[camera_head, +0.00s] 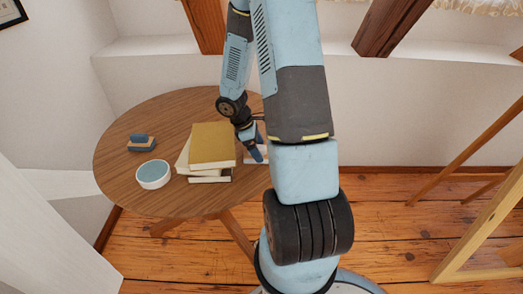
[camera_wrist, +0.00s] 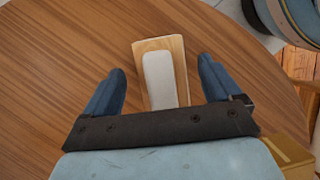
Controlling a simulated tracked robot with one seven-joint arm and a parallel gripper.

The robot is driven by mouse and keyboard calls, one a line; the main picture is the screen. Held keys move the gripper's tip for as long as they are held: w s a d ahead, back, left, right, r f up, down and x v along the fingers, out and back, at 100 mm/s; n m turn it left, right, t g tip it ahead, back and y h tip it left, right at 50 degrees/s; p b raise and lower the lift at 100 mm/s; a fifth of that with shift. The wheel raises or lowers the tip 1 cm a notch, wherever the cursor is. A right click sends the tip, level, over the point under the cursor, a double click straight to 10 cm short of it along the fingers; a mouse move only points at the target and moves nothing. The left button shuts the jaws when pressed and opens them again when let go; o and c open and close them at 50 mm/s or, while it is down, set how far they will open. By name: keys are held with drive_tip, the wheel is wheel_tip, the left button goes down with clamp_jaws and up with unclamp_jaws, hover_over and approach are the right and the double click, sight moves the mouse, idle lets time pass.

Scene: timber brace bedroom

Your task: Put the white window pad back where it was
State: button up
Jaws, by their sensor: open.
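The white window pad (camera_wrist: 159,78) appears to be the rounded white piece on a pale wooden block, lying on the round wooden table. In the wrist view it lies between the two blue fingers of my gripper (camera_wrist: 162,66), with a gap on each side. Its near end is hidden behind the dark gripper body. In the head view my gripper (camera_head: 257,152) points down at the table's right side, beside the book stack. Only a small pale part of the pad (camera_head: 248,159) shows there. My gripper is open and empty.
A stack of books (camera_head: 212,146) with a yellow cover on top stands just left of my gripper. A round white container with a blue-green top (camera_head: 153,174) and a small blue block-like object (camera_head: 142,142) are farther left. A wooden frame (camera_head: 485,215) stands at the right.

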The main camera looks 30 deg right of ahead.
drive_tip(key=v, duration=1.1)
wheel_tip(320, 180, up, 17)
drive_tip(key=m+t, duration=0.4)
drive_tip(key=m, duration=0.2)
hover_over(247, 154)
drive_tip(key=s+a, duration=0.6)
drive_tip(key=s, duration=0.1)
drive_tip(key=s+a+r+m+t+y, duration=0.3)
drive_tip(key=s+a+r+m+t, duration=0.1)
drive_tip(key=s+r, duration=0.6)
drive_tip(key=shift+s+a+m+y, duration=0.4)
drive_tip(key=shift+s+a+m, duration=0.2)
drive_tip(key=shift+s+a, duration=0.4)
